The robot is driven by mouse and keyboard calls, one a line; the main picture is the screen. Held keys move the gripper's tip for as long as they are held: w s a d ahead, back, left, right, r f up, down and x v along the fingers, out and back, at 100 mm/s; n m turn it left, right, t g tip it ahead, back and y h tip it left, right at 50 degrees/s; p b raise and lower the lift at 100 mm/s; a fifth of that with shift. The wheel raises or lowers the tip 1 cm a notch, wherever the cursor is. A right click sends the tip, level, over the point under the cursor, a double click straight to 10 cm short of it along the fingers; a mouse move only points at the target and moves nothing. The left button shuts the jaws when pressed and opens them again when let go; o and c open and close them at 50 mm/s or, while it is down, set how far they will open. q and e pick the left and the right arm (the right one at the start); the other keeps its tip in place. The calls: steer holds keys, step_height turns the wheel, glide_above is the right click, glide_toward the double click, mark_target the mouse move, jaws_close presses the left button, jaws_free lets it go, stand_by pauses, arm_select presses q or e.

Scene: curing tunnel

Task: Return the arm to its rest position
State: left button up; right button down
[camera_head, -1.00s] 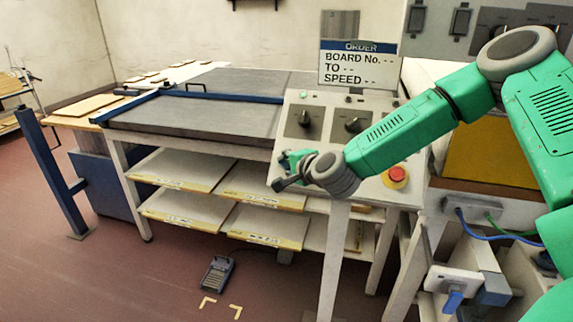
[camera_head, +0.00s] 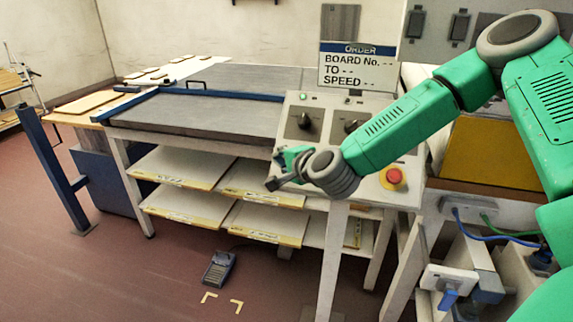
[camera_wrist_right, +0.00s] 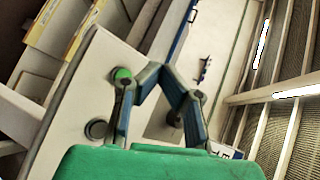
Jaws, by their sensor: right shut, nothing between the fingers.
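My right arm (camera_head: 400,130) comes in from the right and reaches across the front of the grey control panel (camera_head: 372,108). My right gripper (camera_head: 280,170) is at the panel's lower left edge, with its fingers pointing left. In the right wrist view the two fingers of the gripper (camera_wrist_right: 162,72) meet at their tips, shut, with nothing between them. Whether the gripper touches the panel cannot be told. My left gripper is out of view.
The panel carries dark knobs (camera_head: 304,120) and a red stop button (camera_head: 393,176) just below my forearm. An order sign (camera_head: 357,66) stands behind. A conveyor table (camera_head: 190,118) with shelves of boards is to the left. A pedal (camera_head: 219,268) lies on the floor.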

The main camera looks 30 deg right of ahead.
stand_by(0.5)
steer(key=s+a+f+n+g+y+b, duration=0.1)
steer(key=s+a+f+n+g, duration=0.15)
steer(key=s+f, duration=0.35)
steer(key=s+a+f+n+g+y+b, duration=0.1)
steer(key=s+a+f+n+g, duration=0.2)
steer(key=f, duration=0.5)
steer(key=s+a+f+n+g+y+b, duration=0.1)
steer(key=s+a+f+n, duration=0.35)
steer(key=f, duration=0.25)
steer(key=s+d+f+n+g+h+b, duration=0.1)
steer(key=s+f+n+g, duration=0.2)
steer(key=s, duration=0.9)
steer(key=s+d+f+n+g+h+b, duration=0.1)
steer(key=s+f+n+g, duration=0.3)
steer(key=s+f, duration=0.5)
steer(key=s+n+b, duration=0.1)
steer(key=s+n, duration=0.1)
steer(key=s, duration=0.1)
steer(key=shift+s+d+f, duration=0.15)
steer(key=shift+s+f, duration=0.2)
steer(key=shift+s, duration=0.05)
steer(key=shift+w, duration=0.15)
